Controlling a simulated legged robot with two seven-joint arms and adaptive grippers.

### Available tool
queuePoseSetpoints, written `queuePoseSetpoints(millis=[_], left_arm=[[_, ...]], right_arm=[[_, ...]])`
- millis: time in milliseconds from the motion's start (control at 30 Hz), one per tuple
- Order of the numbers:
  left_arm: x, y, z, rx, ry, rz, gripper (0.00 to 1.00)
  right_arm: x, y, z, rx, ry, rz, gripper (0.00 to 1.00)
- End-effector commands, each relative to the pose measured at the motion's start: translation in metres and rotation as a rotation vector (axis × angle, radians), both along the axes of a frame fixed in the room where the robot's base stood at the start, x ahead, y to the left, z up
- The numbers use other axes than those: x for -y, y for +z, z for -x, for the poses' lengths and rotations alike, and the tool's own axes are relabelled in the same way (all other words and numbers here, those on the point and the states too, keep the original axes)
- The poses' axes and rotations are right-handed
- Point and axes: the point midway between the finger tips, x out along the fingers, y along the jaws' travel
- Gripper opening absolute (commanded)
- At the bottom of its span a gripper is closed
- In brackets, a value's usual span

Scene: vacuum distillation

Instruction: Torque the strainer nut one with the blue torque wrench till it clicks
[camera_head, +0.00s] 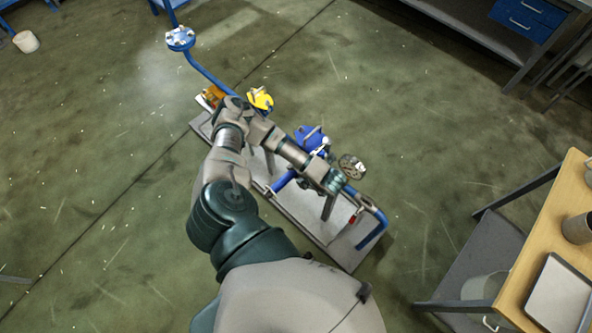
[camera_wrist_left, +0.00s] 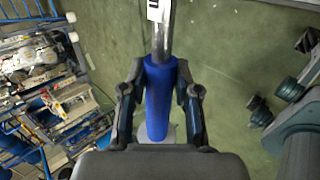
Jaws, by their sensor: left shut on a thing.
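My left gripper (camera_wrist_left: 160,92) is shut on the blue handle of the torque wrench (camera_wrist_left: 159,103). In the left wrist view, its bright metal shaft runs up from the handle past a white label, and its far end is out of frame. In the head view my left arm crosses the pipe assembly, and the fingers and wrench cannot be made out clearly at its end. A blue strainer-like fitting (camera_head: 309,137) sits just beyond my forearm. The strainer nut cannot be told apart. My right gripper is not in view.
The assembly stands on a grey base plate (camera_head: 305,212), with a yellow fitting (camera_head: 260,99), a round gauge (camera_head: 352,166) and blue pipe (camera_head: 376,216). A wooden-topped table (camera_head: 541,243) carries a tray (camera_head: 558,296) at right. Open floor lies around the plate.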

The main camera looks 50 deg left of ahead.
Motion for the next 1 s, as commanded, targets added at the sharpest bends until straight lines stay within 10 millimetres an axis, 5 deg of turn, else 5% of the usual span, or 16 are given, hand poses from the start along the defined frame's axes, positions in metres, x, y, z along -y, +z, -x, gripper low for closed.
queuePoseSetpoints(millis=[1000], left_arm=[[0.0, -0.014, 0.0, 0.001, 0.0, -0.001, 0.0]], right_arm=[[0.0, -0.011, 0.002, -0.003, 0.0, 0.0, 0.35]])
